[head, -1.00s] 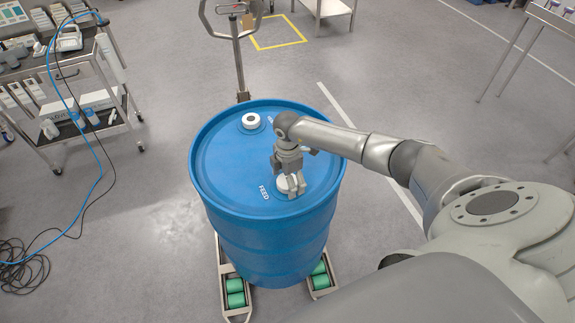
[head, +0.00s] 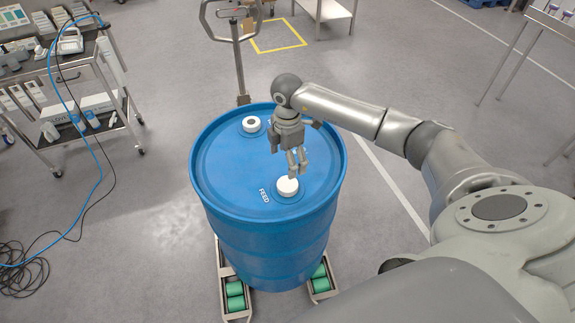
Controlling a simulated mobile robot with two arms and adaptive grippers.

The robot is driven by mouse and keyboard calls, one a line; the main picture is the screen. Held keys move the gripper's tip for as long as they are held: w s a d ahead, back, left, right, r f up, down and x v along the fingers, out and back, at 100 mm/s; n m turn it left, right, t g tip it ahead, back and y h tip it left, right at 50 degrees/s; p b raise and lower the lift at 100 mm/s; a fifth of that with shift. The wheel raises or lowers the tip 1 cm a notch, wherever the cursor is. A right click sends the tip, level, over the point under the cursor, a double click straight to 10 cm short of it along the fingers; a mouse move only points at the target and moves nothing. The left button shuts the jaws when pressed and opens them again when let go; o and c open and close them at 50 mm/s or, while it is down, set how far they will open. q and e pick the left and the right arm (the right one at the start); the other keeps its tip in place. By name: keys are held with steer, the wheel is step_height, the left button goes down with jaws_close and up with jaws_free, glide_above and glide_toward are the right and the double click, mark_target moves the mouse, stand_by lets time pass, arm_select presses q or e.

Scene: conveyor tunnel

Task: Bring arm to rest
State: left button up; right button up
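My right arm comes in from the right, and its gripper (head: 293,168) hangs above the blue drum (head: 262,240). The fingers point down just above the white cap (head: 287,187) beside the word FEED. The cap shows whole, and the fingers look clear of it. A small gap shows between the fingers, with nothing held. A second white cap with a dark centre (head: 251,124) sits at the far side of the drum lid. My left gripper does not show.
The drum stands on a pallet truck with green rollers (head: 235,296); its handle (head: 237,42) rises behind. A loaded trolley (head: 75,138) stands left, with a blue hose and coiled black cable (head: 22,275) on the floor. A steel table (head: 510,50) is at right.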

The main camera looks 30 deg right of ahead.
steer(key=shift+r, duration=0.35)
